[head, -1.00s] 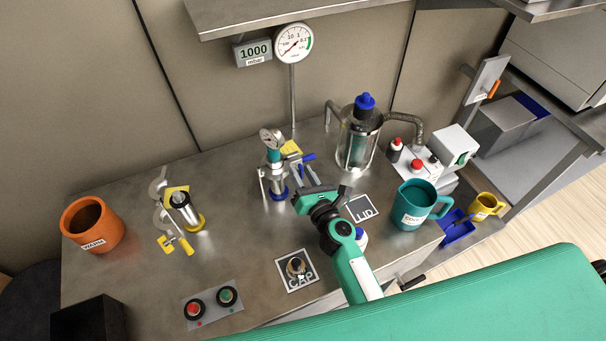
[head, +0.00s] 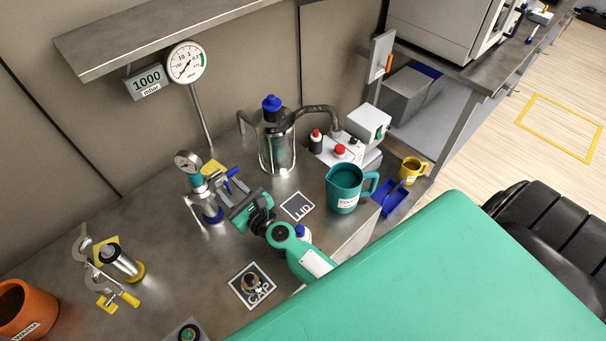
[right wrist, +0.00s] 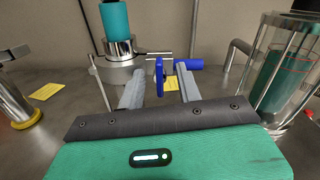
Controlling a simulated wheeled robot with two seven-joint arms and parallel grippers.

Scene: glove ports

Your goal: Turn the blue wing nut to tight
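The blue wing nut (right wrist: 159,76) stands upright on the clamp at the metal fitting (right wrist: 121,50) in the right wrist view. It lies between the two fingers of my right gripper (right wrist: 160,86), with a gap on each side. The gripper is open, and I see no contact. My left gripper is not in view.
A glass vessel with a blue cap (head: 275,140) stands behind, right of the gripper. A teal jug (head: 345,187) is farther right. A second fitting with a yellow clamp (head: 121,262) lies left. LID (head: 298,206) and CAP (head: 252,286) mats lie on the bench.

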